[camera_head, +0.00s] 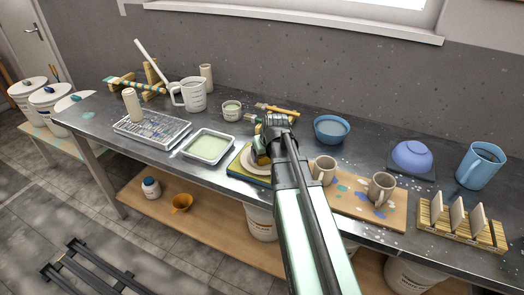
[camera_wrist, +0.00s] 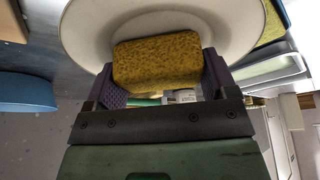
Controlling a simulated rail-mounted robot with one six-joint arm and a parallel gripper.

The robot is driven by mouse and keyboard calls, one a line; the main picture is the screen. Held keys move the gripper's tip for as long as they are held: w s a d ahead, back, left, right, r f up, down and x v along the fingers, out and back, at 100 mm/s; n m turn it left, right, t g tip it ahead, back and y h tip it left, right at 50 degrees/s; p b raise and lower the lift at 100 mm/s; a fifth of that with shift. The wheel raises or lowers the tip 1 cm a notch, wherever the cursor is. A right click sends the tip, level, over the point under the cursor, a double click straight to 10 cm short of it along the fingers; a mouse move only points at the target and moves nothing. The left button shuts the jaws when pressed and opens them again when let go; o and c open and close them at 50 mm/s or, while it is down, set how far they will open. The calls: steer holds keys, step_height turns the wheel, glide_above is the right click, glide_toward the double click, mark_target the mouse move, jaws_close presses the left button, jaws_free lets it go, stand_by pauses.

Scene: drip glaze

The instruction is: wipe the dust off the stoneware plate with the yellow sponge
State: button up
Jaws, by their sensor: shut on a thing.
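The yellow sponge (camera_wrist: 157,60) is held between the two jaws of my gripper (camera_wrist: 160,85) in the wrist view. The pale stoneware plate (camera_wrist: 85,30) lies right behind the sponge, which overlaps its face; I cannot tell whether they touch. In the head view the plate (camera_head: 248,168) sits on a yellow and dark green mat (camera_head: 240,172) near the table's front edge. My gripper (camera_head: 262,155) is over its right part, and my arm hides some of the plate. Dust on the plate is too small to make out.
A tray of pale liquid (camera_head: 208,147) stands left of the plate. Two mugs (camera_head: 381,187) stand on a spattered board to the right. A blue bowl (camera_head: 331,129) and a small cup (camera_head: 231,110) stand behind. A jug (camera_head: 189,94) is farther left.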

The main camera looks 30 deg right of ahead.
steer(key=shift+s+d, duration=0.1)
steer(key=shift+s, duration=0.15)
steer(key=shift+f, duration=0.1)
steer(key=shift+s+d, duration=0.2)
steer(key=shift+s, duration=0.6)
step_height(320, 180, up, 8)
steer(key=p, duration=0.7)
steer(key=shift+f, duration=0.35)
steer(key=shift+w, duration=0.1)
